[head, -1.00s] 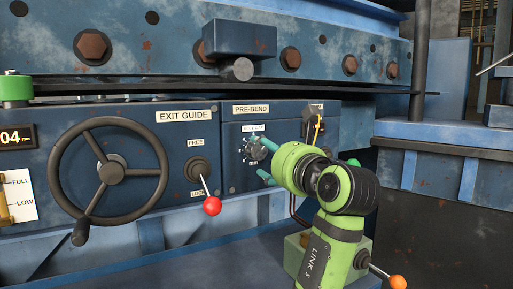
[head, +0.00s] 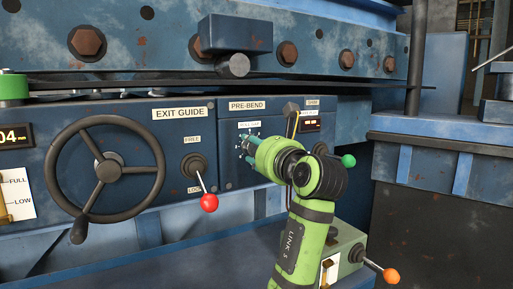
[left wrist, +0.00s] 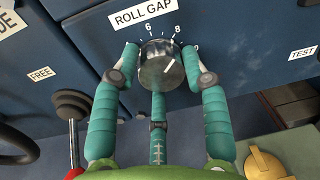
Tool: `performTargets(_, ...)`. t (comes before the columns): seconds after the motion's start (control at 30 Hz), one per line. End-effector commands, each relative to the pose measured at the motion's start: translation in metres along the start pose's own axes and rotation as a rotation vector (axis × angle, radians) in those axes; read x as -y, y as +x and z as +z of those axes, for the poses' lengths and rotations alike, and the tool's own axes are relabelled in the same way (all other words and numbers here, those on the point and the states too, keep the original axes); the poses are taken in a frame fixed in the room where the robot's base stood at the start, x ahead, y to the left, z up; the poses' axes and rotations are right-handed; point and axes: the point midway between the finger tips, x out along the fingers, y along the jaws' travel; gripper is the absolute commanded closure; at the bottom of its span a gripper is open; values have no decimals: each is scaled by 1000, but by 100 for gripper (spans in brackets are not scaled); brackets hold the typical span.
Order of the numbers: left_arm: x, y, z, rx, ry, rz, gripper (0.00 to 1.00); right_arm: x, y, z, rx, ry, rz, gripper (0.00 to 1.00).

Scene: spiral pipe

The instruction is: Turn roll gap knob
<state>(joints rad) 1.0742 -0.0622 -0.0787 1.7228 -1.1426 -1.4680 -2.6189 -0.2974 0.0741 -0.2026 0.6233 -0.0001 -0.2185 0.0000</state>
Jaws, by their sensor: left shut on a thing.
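The roll gap knob (left wrist: 160,66) is a round metal knob with a white pointer line, under a ROLL GAP label (left wrist: 145,14) on the blue panel. A printed scale with 6 and 8 shows around it. My left gripper (head: 250,147) has teal fingers at the knob in the head view, hiding most of it. In the left wrist view, its fingers (left wrist: 160,60) close around the knob, one on each side and one below. The white line slants up and to the left. My right gripper is out of view.
A red-ball lever (head: 208,203) and a dark handwheel (head: 108,168) are left of the knob. A green-ball lever (head: 348,160) and a small display (head: 310,125) are to the right. An orange-ball lever (head: 391,275) sticks out at lower right.

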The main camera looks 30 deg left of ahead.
Motion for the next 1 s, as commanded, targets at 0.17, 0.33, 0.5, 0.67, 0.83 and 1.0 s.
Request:
performTargets(0.17, 0, 0, 6, 16, -26, -3, 88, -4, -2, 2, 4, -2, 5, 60)
performTargets(0.33, 0, 0, 8, 22, -94, -4, 88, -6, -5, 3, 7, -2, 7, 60)
performTargets(0.5, -1, -1, 8, 30, -214, -5, 88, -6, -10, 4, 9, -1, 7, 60)
performTargets(0.67, -1, -1, 8, 39, -352, -9, 88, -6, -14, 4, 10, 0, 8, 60)
performTargets(0.83, -2, -1, 8, 49, -495, -11, 88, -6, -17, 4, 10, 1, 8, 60)
performTargets(1.0, -3, 0, 7, 58, -616, -13, 88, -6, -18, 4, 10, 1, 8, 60)
